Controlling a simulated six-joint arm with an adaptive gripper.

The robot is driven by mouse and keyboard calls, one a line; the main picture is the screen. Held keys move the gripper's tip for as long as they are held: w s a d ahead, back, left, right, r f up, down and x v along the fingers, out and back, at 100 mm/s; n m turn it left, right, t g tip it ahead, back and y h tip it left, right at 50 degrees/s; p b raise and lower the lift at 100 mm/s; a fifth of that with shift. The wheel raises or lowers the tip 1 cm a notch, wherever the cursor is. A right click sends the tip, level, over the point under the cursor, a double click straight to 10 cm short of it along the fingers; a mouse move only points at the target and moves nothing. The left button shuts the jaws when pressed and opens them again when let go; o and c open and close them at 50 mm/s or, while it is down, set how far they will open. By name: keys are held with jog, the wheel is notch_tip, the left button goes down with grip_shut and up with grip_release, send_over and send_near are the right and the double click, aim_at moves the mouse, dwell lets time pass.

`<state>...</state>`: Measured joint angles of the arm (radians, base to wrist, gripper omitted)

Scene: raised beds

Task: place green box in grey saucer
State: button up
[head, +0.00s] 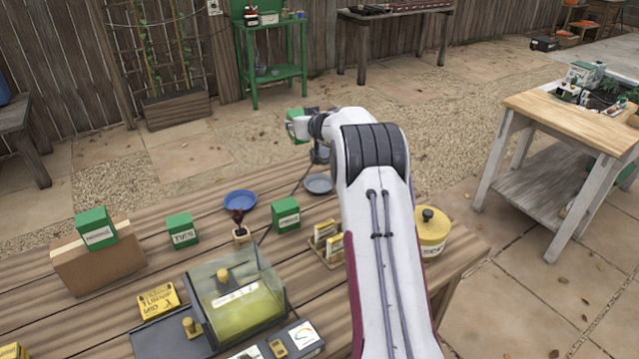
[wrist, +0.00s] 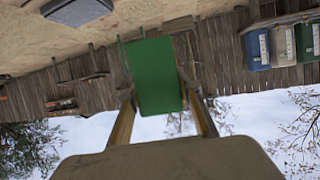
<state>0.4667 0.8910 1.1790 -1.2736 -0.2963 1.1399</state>
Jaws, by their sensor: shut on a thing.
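My gripper (head: 307,121) is shut on a green box (head: 296,127), held up in the air beyond the table's far side in the head view. In the wrist view the green box (wrist: 155,75) fills the space between the two fingers of my gripper (wrist: 158,95). A grey saucer (head: 319,184) lies on the wooden table, below the held box and a little right of it, and looks empty. A blue saucer (head: 240,201) lies farther left.
Other green boxes stand on the table: one (head: 286,217) near the grey saucer, one (head: 182,231) farther left, one (head: 96,229) on a cardboard box (head: 98,262).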

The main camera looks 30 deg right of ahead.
jog(key=shift+s+d+f+m+h, duration=0.2)
jog(key=shift+d+f+h, duration=0.1)
jog(key=shift+d, duration=0.1)
jog(key=shift+s+d+f+m+h, duration=0.1)
jog(key=shift+d+f+m+h, duration=0.1)
jog(key=shift+d+f, duration=0.15)
jog(key=s+d+f+m+h, duration=0.1)
jog(key=s+d+f+h, duration=0.1)
jog(key=f, duration=0.4)
jog(key=shift+s+d+m+g, duration=0.35)
jog(key=shift+s+d, duration=0.25)
jog(key=shift+d, duration=0.2)
send_over(320, 187)
notch_tip(320, 187, down, 6)
dwell(0.3)
jog(key=shift+w+f, duration=0.1)
jog(key=shift+f, duration=0.05)
jog(key=shift+f, duration=1.8)
jog(key=shift+f, duration=0.2)
